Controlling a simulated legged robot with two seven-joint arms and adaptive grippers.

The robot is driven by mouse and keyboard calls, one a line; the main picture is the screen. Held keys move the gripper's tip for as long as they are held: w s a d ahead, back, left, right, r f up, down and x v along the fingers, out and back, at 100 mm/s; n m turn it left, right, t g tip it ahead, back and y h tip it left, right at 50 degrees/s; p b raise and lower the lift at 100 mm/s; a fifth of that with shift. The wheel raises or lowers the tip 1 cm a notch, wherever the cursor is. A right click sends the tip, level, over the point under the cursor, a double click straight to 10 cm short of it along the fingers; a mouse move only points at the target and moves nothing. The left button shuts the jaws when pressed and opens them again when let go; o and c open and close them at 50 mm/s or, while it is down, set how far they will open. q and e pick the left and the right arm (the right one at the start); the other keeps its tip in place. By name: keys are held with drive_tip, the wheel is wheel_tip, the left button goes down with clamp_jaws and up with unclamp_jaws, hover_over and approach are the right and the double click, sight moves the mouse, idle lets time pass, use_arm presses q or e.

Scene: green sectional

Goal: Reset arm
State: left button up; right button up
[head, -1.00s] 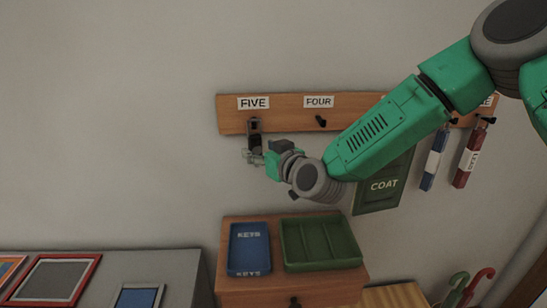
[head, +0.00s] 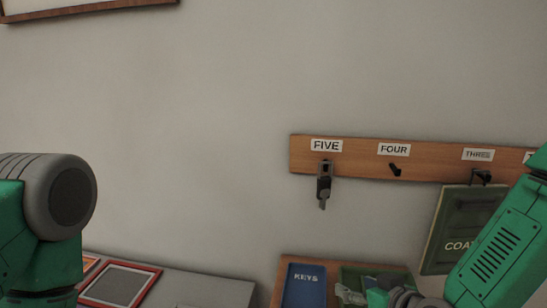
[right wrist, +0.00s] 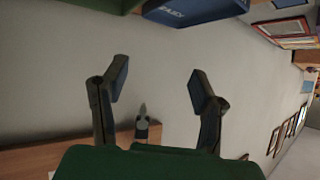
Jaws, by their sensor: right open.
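My right arm enters the head view at the lower right.
A wooden hook board (head: 345,161) runs along the wall. The FOUR hook (head: 395,170) is bare. A blue KEYS tray (head: 304,286) stands beside the green tray. A red frame (head: 120,286) lies on the grey surface.

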drive_tip(key=s+d+f+m+g+h, duration=0.1)
drive_tip(key=s+d+f+g, duration=0.15)
drive_tip(key=s+f, duration=0.45)
drive_tip(key=s+d+f+g+h, duration=0.1)
drive_tip(key=s+f+g, duration=0.2)
drive_tip(key=s+f, duration=0.4)
drive_tip(key=s+d+f+m+g+h, duration=0.1)
drive_tip(key=s+d+f+g, duration=0.25)
drive_tip(key=s, duration=0.55)
drive_tip(key=s+d+f+m+g+h, duration=0.15)
drive_tip(key=s+d+f, duration=0.25)
drive_tip(key=s, duration=0.5)
wheel_tip(320, 180, down, 9)
drive_tip(key=w+a+n+b, duration=0.1)
drive_tip(key=w+b, duration=0.1)
drive_tip(key=b, duration=0.9)
drive_tip(key=shift+w+a+f, duration=0.15)
drive_tip(key=shift+w+a, duration=0.1)
drive_tip(key=shift+w, duration=0.1)
